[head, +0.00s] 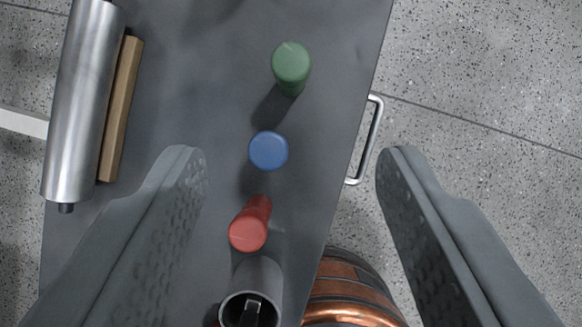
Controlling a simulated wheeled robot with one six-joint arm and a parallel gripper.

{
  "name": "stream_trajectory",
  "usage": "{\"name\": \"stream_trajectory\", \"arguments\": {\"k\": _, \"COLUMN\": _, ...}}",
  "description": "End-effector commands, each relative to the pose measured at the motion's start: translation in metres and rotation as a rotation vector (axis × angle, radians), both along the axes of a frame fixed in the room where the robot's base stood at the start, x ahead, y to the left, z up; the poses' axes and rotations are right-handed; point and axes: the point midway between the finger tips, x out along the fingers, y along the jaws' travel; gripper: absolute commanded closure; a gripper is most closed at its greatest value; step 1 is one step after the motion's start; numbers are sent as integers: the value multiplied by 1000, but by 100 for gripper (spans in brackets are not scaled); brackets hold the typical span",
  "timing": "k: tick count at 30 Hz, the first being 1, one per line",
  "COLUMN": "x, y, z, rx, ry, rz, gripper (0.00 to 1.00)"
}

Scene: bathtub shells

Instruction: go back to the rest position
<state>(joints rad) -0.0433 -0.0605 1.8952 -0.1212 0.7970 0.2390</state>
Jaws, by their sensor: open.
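My gripper (290,165) is open and empty, seen from behind in the head view, with its two grey fingers wide apart. It hangs above a dark grey bench top (215,75). Between and beyond the fingers stand a green cylinder (291,64), a blue cylinder (268,151) and a red cylinder (249,230), in a rough row. None of them touches the fingers as far as I can see.
A grey cup (256,273) with a dark item inside stands near the bottom edge. A metal roller (84,100) and a wooden bar (121,108) lie at left. A metal handle (367,138) juts from the bench's right edge. A copper-banded barrel (348,290) stands at lower right.

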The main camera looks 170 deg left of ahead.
Motion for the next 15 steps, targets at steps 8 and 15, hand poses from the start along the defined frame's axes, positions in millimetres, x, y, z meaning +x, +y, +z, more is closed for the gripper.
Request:
{"name": "stream_trajectory", "arguments": {"k": 8, "x": -14, "y": -1, "z": 13, "rx": 4, "ry": -44, "rz": 8, "gripper": 47}}
{"name": "stream_trajectory", "arguments": {"k": 15, "x": -56, "y": -2, "z": 50, "rx": 7, "ry": -181, "rz": 34, "gripper": 47}}
